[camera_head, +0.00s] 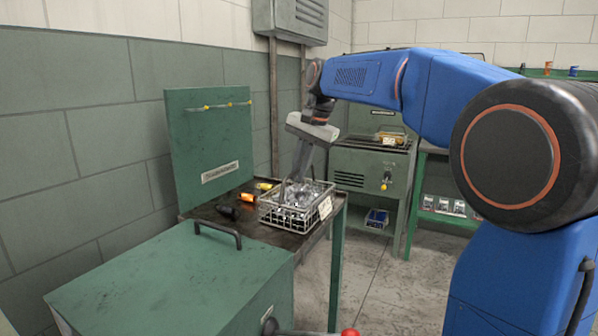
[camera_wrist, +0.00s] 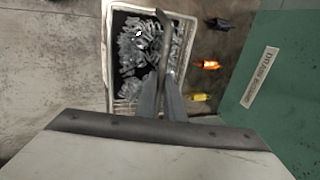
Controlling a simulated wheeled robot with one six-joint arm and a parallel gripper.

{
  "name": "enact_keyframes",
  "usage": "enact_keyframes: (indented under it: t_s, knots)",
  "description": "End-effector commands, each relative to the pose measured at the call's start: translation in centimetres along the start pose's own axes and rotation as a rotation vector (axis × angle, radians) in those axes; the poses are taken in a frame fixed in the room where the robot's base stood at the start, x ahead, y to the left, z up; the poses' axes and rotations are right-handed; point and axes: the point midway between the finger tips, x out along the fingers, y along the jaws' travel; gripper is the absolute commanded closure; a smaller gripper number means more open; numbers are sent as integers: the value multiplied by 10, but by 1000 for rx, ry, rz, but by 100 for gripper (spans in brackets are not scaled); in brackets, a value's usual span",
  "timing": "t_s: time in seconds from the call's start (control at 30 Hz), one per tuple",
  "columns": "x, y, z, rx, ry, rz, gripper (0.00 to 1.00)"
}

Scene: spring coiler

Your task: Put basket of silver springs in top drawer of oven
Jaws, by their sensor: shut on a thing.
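The wire basket (camera_head: 268,217) full of silver springs (camera_head: 300,195) is at the right part of the dark workbench, with a pale tag on its right side. My gripper (camera_head: 297,178) points down above it and is shut on the basket's handle. In the wrist view the fingers (camera_wrist: 163,98) close on the handle (camera_wrist: 164,40), with the basket rim (camera_wrist: 107,60) and springs (camera_wrist: 138,50) below. I cannot tell whether the basket's bottom touches the bench.
Black, orange (camera_head: 247,197) and yellow (camera_head: 263,186) small items lie left of the basket on the bench (camera_head: 210,213). A green upright panel (camera_head: 208,140) stands behind them. A green box with a handle (camera_head: 219,234) is in front. Another basket (camera_head: 388,139) sits on the back cabinet. Floor (camera_head: 390,280) is clear to the right.

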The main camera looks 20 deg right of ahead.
Motion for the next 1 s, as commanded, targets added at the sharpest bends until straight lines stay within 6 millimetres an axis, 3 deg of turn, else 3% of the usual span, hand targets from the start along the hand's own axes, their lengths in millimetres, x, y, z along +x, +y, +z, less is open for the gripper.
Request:
enact_keyframes:
  t_s: [0.03, 0.1, 0.13, 0.57, 1.0]
  knots:
    - [0, 0, 0, 0, 1, -1, 100]
    - [1, 0, 0, 0, 0, 0, 75]
    - [1, 0, 0, 0, 0, 0, 73]
    - [-9, 0, 0, 0, 1, -1, 73]
    - [-88, 0, -1, 1, 1, -1, 73]
